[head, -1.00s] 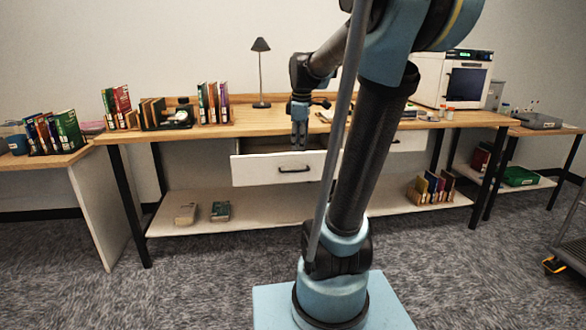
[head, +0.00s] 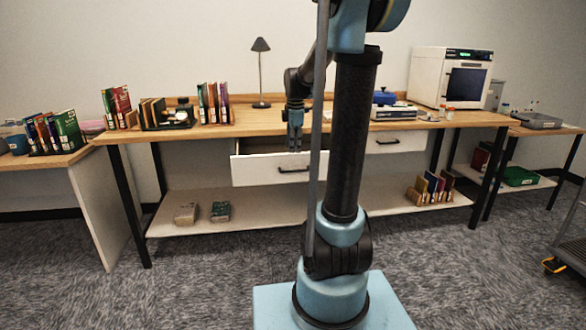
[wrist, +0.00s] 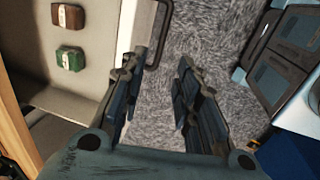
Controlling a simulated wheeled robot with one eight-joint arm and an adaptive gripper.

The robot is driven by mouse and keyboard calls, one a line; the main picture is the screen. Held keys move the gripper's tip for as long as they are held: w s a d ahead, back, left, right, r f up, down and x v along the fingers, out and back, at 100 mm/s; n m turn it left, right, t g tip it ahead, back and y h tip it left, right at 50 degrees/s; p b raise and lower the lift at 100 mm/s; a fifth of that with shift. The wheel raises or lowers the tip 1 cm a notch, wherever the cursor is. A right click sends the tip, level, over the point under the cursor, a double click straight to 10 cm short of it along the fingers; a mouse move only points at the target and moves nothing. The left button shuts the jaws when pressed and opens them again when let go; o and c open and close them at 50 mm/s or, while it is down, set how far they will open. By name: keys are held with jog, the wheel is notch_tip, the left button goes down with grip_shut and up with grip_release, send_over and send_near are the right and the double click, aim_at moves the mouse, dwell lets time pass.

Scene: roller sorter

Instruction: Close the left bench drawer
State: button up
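The left bench drawer (head: 255,171) sticks out from under the bench top, with its white front and dark handle (head: 293,170) facing the room. My gripper (head: 295,147) points down at the drawer, overlapping the top of its front in the head view; I cannot tell whether it touches. In the wrist view my gripper's two fingers (wrist: 157,100) are apart, with only grey carpet showing between them. The drawer's pale front edge (wrist: 134,30) and its handle (wrist: 158,35) lie just beyond the left finger. My arm hides the drawer's right end in the head view.
The right drawer (head: 410,142) sits flush under the bench top. Books (head: 213,104), a black lamp (head: 261,75) and a white oven-like box (head: 450,78) stand on the bench (head: 240,122). A lower shelf (head: 270,207) holds more books. Carpet in front is clear.

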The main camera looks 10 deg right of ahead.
aim_at(293, 165)
jog(key=f, duration=0.3)
jog(key=w+f, duration=0.1)
jog(key=f, duration=0.3)
jog(key=w+f, duration=0.1)
jog(key=f, duration=0.2)
jog(key=shift+f, duration=0.2)
jog(key=shift+c, duration=0.6)
grip_shut()
